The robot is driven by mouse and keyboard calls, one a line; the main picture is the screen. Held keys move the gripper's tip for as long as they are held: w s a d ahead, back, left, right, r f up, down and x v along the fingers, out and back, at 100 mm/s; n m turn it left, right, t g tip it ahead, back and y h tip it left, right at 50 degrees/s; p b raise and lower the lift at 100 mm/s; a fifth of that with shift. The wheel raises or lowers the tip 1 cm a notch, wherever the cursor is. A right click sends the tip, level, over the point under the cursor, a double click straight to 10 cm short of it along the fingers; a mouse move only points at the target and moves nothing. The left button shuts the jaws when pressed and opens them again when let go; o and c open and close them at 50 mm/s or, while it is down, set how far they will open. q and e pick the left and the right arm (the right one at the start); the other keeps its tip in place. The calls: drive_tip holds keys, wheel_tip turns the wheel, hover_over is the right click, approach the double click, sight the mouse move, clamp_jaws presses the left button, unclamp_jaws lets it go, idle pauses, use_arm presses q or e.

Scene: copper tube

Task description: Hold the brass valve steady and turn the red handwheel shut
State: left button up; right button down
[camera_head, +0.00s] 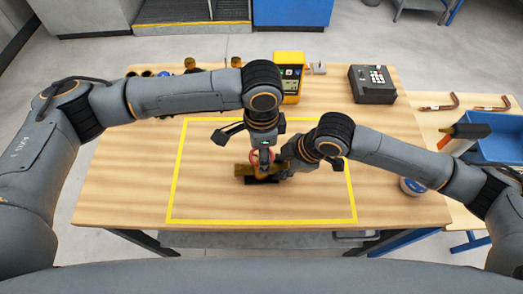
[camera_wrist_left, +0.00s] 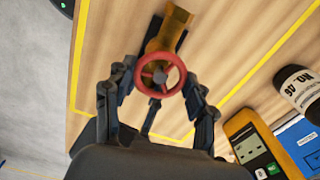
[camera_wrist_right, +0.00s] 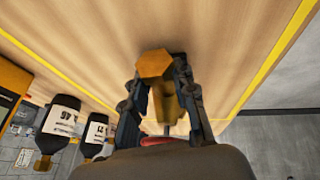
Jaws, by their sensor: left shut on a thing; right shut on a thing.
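The brass valve (camera_head: 244,171) lies on the wooden table inside the yellow outline, with its body roughly left to right. It also shows in the left wrist view (camera_wrist_left: 172,32) and, end on, in the right wrist view (camera_wrist_right: 154,65). The red handwheel (camera_wrist_left: 161,75) is on top of it and is partly hidden in the head view (camera_head: 254,156). My left gripper (camera_head: 264,158) comes from above, with its fingers closed around the handwheel rim. My right gripper (camera_head: 284,168) comes from the right. Its fingers are shut on the brass body, just behind its hexagonal end (camera_wrist_right: 154,65).
A yellow meter (camera_head: 290,72) and a dark keypad box (camera_head: 372,84) stand at the table's back. A blue bin (camera_head: 496,138) stands on the right side table. The yellow-outlined area is otherwise clear.

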use_arm(q)
drive_tip(key=m, duration=0.4)
drive_tip(key=shift+s+d+m, duration=0.1)
drive_tip(key=shift+s+m, duration=0.15)
drive_tip(key=shift+m, duration=0.05)
use_arm(e)
drive_tip(key=shift+w+r, duration=0.1)
drive_tip(key=shift+r, duration=0.05)
use_arm(q)
drive_tip(key=shift+m, duration=1.6)
use_arm(e)
drive_tip(key=shift+a, duration=0.1)
use_arm(q)
drive_tip(key=shift+m, duration=0.3)
drive_tip(key=o, duration=1.2)
drive_tip(key=shift+w, duration=0.1)
